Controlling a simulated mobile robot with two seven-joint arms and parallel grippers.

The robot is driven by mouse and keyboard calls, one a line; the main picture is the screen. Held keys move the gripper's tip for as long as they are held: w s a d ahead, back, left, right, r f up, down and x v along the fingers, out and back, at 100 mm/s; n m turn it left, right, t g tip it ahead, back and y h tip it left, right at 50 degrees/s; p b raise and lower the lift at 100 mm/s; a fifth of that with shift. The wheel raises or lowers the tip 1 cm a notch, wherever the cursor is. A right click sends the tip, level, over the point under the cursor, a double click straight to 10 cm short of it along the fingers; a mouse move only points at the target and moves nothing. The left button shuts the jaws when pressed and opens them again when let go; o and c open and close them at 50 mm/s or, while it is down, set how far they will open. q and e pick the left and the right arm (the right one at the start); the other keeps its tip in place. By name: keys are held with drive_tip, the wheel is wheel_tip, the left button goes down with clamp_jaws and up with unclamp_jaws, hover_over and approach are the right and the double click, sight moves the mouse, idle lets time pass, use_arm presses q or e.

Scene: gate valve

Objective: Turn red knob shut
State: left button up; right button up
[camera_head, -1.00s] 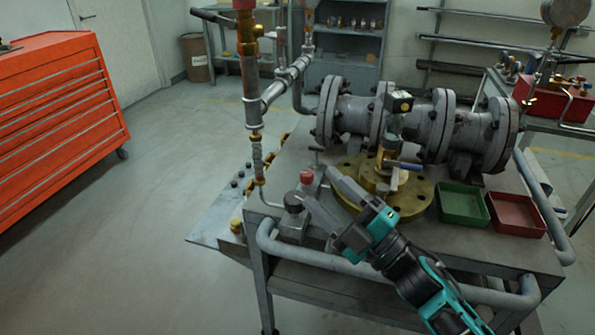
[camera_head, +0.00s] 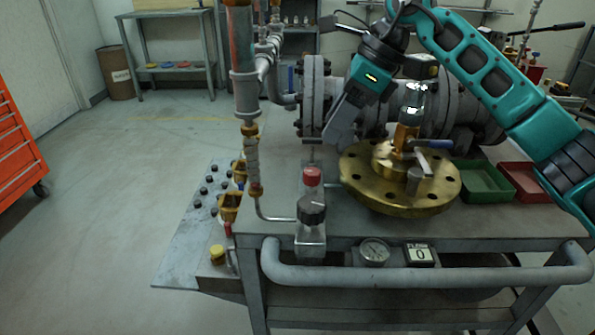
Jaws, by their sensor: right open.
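The red knob (camera_head: 312,177) stands upright on a grey metal block near the front of the workbench, left of the brass flange. A black knob (camera_head: 312,208) sits just in front of and below it. My right gripper (camera_head: 339,136) points down, above and a little to the right of the red knob in the picture, apart from it. It is open, though its grey fingers overlap in this view, and nothing shows between them. My right arm comes in from the right and arches over the bench. My left gripper is not in view.
The brass flange (camera_head: 430,187) with a blue-handled valve stands right of the knobs. A vertical pipe (camera_head: 243,75) rises at left. Green (camera_head: 483,182) and red (camera_head: 522,181) trays lie at right. A rail (camera_head: 430,275), gauge (camera_head: 374,252) and flow display reading 0 (camera_head: 420,254) line the front.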

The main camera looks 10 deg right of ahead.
sight(313, 171)
drive_tip(key=shift+h, duration=0.6)
drive_tip(key=x, duration=0.3)
drive_tip(key=d+b+x, duration=0.1)
drive_tip(key=x, duration=0.2)
drive_tip(key=w+b+x, duration=0.1)
drive_tip(key=x, duration=0.3)
drive_tip(key=shift+d+f, duration=0.2)
drive_tip(key=shift+w+a+f+b, duration=0.2)
drive_tip(key=shift+a+f+b, duration=0.15)
drive_tip(key=shift+f, duration=0.3)
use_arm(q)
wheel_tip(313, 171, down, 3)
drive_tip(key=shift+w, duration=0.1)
use_arm(e)
drive_tip(key=c, duration=0.4)
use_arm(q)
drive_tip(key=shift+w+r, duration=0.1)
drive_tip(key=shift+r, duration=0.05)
use_arm(e)
drive_tip(key=c, duration=0.6)
